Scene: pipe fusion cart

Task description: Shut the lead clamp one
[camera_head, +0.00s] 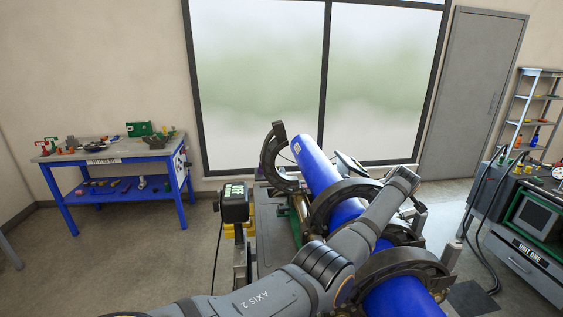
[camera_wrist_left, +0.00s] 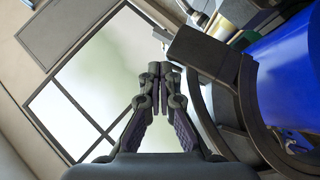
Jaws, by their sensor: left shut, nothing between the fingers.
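A blue pipe (camera_head: 318,165) lies in the cart's dark clamps. The clamp at its far end (camera_head: 274,158) stands open, its curved upper half raised to the left of the pipe. Two nearer clamp halves (camera_head: 332,196) and (camera_head: 405,262) arch over the pipe. I cannot tell which one is lead clamp one. In the left wrist view, my left gripper (camera_wrist_left: 160,72) is shut and empty, close to the squared end of a dark curved clamp half (camera_wrist_left: 205,52). The blue pipe (camera_wrist_left: 285,65) shows beyond it. In the head view, my left arm crosses the pipe and I cannot make out its gripper.
A dark box unit (camera_head: 234,202) stands left of the pipe. A blue workbench (camera_head: 115,155) with tools is at the far left. A grey cabinet (camera_head: 520,250) with hanging black cables stands at the right. Open floor lies between bench and cart.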

